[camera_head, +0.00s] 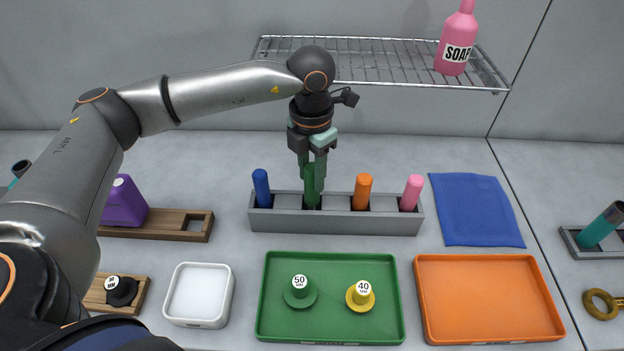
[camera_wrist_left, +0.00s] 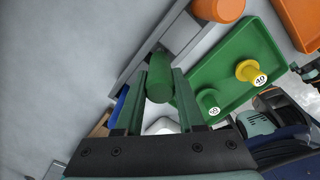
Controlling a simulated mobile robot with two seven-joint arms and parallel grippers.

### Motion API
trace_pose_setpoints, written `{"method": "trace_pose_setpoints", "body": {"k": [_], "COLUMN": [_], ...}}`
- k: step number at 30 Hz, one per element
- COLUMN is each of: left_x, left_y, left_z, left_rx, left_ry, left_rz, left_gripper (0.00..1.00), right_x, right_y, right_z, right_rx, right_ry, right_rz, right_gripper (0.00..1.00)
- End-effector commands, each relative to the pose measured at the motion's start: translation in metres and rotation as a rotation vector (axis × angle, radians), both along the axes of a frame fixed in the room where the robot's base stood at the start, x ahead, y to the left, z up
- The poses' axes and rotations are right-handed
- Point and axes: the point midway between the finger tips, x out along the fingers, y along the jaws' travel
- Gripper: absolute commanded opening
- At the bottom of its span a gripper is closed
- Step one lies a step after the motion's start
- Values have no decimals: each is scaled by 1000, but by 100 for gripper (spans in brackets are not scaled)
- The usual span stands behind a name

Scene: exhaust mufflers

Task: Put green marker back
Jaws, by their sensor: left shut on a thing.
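A green marker (camera_head: 312,186) stands upright at the second slot from the left of the grey holder (camera_head: 335,222). My left gripper (camera_head: 313,168) comes down from above and is shut on the marker's upper part. In the left wrist view the marker (camera_wrist_left: 160,80) sits between the two green fingers (camera_wrist_left: 167,97). The marker's lower end is at the slot; how deep it sits is hard to tell. A blue marker (camera_head: 261,188), an orange marker (camera_head: 362,192) and a pink marker (camera_head: 411,193) stand in the other slots. My right gripper is not in view.
A green tray (camera_head: 330,333) with two knobbed weights lies in front of the holder. An orange tray (camera_head: 490,300), a white dish (camera_head: 199,295) and a blue cloth (camera_head: 476,210) lie around it. A wire shelf (camera_head: 390,62) with a pink soap bottle (camera_head: 457,42) hangs behind.

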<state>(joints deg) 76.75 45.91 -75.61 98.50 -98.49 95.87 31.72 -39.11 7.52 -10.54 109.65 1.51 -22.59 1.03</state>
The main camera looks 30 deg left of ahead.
Motion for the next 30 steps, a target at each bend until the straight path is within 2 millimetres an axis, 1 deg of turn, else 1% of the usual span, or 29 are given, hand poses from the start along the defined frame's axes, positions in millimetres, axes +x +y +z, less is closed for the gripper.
{"method": "trace_pose_setpoints", "body": {"k": [1,4,11,15,16,21,24,30], "left_x": [0,0,0,0,0,0,0,0], "left_y": [0,0,0,0,0,0,0,0], "left_z": [-8,-21,-23,-28,-28,-26,-26,-26], "left_rx": [1,1,0,0,0,0,0,0], "left_ry": [3,3,-1,0,0,0,0,0], "left_rz": [1,2,1,1,1,0,0,0], "left_gripper": [0,0,0,0,39,58,68,68], "right_x": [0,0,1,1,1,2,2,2], "right_y": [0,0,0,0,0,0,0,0], "right_z": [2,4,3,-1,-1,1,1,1], "right_rx": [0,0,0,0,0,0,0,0], "right_ry": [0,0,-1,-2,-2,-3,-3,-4], "right_rz": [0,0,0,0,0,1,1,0], "right_gripper": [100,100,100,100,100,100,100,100]}}
